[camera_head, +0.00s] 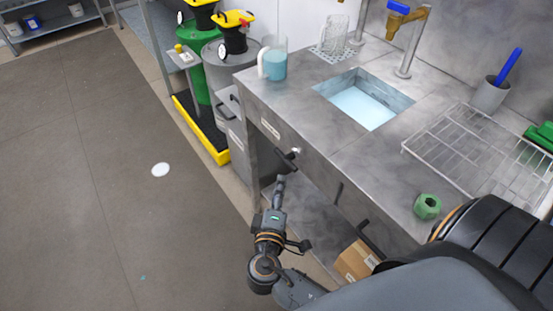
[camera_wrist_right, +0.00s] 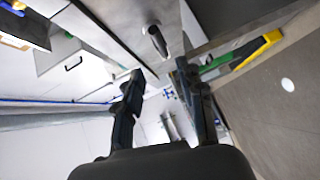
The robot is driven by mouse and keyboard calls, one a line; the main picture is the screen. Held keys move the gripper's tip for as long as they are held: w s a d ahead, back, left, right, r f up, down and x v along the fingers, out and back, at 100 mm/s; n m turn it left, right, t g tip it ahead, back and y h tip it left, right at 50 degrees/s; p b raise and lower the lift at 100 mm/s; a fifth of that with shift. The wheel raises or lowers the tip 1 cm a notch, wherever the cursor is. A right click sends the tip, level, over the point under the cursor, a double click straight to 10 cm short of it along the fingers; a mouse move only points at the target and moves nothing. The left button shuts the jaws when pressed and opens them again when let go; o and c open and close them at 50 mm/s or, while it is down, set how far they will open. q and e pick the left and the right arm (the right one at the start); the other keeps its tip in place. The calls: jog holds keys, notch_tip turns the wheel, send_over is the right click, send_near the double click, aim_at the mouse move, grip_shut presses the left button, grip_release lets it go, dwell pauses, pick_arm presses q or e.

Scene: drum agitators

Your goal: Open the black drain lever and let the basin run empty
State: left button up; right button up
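The basin (camera_head: 362,105) is sunk in the grey metal counter and holds light blue liquid. The black drain lever (camera_head: 287,157) sits on the counter's front face, beside a small silver fitting. In the right wrist view the lever (camera_wrist_right: 157,40) shows as a black grip, beyond the gap between my fingers. My right gripper (camera_head: 279,185) is just below the lever in the head view. Its two fingers stand apart with nothing between them in the wrist view (camera_wrist_right: 158,78). I cannot tell whether a finger touches the lever. My left gripper is not in view.
A jug (camera_head: 274,62) of blue liquid stands near the counter's left end. A wire rack (camera_head: 470,150) and a green nut-shaped part (camera_head: 427,206) are on the right. A cardboard box (camera_head: 355,262) is under the counter.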

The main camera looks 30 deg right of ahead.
aim_at(285, 162)
jog(key=p+x, duration=0.1)
jog(key=x, duration=1.1)
jog(key=shift+w+d+f+p, duration=0.1)
jog(key=shift+p, duration=0.2)
grip_shut()
